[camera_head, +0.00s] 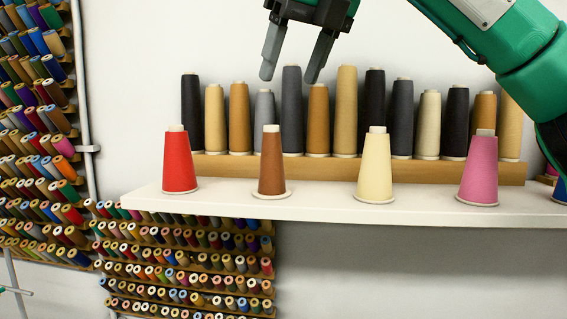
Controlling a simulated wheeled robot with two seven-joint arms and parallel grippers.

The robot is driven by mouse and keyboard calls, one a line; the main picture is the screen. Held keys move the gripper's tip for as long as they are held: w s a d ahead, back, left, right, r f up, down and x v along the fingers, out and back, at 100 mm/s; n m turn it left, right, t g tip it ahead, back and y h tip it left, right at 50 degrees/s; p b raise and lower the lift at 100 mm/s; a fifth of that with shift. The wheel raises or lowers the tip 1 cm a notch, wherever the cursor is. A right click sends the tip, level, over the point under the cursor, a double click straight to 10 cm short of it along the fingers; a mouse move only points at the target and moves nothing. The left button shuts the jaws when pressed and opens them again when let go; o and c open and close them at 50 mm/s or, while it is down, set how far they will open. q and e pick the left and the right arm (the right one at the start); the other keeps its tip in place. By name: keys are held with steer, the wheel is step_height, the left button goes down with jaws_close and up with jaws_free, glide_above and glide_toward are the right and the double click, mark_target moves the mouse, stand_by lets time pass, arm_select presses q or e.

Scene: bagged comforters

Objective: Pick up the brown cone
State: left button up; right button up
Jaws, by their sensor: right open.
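The brown cone (272,167) stands upright on the white shelf (320,206), between the red cone (179,164) and the cream cone (375,170). It has a pale tip and a pale round base. My right gripper (292,80) is open and empty. It hangs above the brown cone in the picture, fingers pointing down and a little left, clear of the cone. My right arm comes in from the upper right. My left gripper is not in view.
A pink cone (478,172) stands farther right on the shelf. Behind, a wooden ledge (435,172) carries a row of taller spools. A rack of many small spools (190,270) hangs below, and another is at the left. Shelf gaps separate the front cones.

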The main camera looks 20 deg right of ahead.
steer(key=p, duration=0.1)
glide_above(269, 137)
steer(key=d, duration=0.2)
step_height(269, 137, down, 4)
steer(key=f, duration=0.1)
steer(key=p, duration=0.1)
steer(key=f, duration=0.1)
steer(key=shift+w+a+f, duration=0.25)
steer(key=shift+w+f, duration=0.05)
steer(key=shift+f, duration=0.05)
steer(key=p+x, duration=0.3)
steer(key=shift+w+a+f, duration=0.1)
steer(key=shift+a+f, duration=0.05)
steer(key=shift+f, duration=0.2)
steer(key=shift+w+f, duration=0.2)
steer(key=shift+f, duration=0.3)
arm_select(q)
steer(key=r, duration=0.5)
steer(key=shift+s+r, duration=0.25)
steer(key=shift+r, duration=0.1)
arm_select(e)
steer(key=shift+a, duration=0.15)
steer(key=c, duration=1)
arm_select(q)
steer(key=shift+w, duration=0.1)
arm_select(e)
steer(key=shift+c, duration=0.6)
steer(key=shift+r, duration=0.1)
